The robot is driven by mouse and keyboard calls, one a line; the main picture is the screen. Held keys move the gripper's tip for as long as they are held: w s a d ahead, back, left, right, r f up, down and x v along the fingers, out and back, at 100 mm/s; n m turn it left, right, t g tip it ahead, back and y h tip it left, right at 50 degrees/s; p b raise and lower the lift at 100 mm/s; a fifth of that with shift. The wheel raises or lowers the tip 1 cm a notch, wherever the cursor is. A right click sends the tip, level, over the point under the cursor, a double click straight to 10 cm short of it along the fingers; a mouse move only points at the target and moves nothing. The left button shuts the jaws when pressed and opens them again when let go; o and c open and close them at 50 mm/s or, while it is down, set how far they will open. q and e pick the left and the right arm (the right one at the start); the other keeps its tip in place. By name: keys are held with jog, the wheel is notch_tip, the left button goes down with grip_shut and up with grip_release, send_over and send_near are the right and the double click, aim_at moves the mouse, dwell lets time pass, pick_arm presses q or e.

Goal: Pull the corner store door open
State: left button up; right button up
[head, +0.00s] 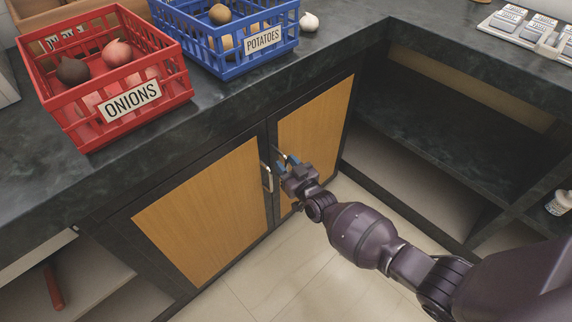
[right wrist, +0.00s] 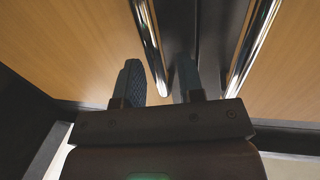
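Two wood-panelled cabinet doors, the left door (head: 205,215) and the right door (head: 315,125), stand shut under the counter in the head view. A curved metal handle (head: 267,177) is on the left door beside the seam. My right gripper (head: 288,161) is at the right door's handle, which it partly hides. In the right wrist view the fingers of my right gripper (right wrist: 160,82) are apart. One shiny handle (right wrist: 150,45) runs down between them; a second handle (right wrist: 252,48) is outside them to the right. I cannot tell whether the fingers touch a handle. My left gripper is out of view.
A red onions crate (head: 162,100) and a blue potatoes crate (head: 225,62) stand on the dark counter (head: 225,115) above the doors. Open shelving (head: 430,125) meets the cabinet at the right. The tiled floor (head: 275,265) in front of the doors is clear except for my arm.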

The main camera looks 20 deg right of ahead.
grip_shut()
dwell(0.5)
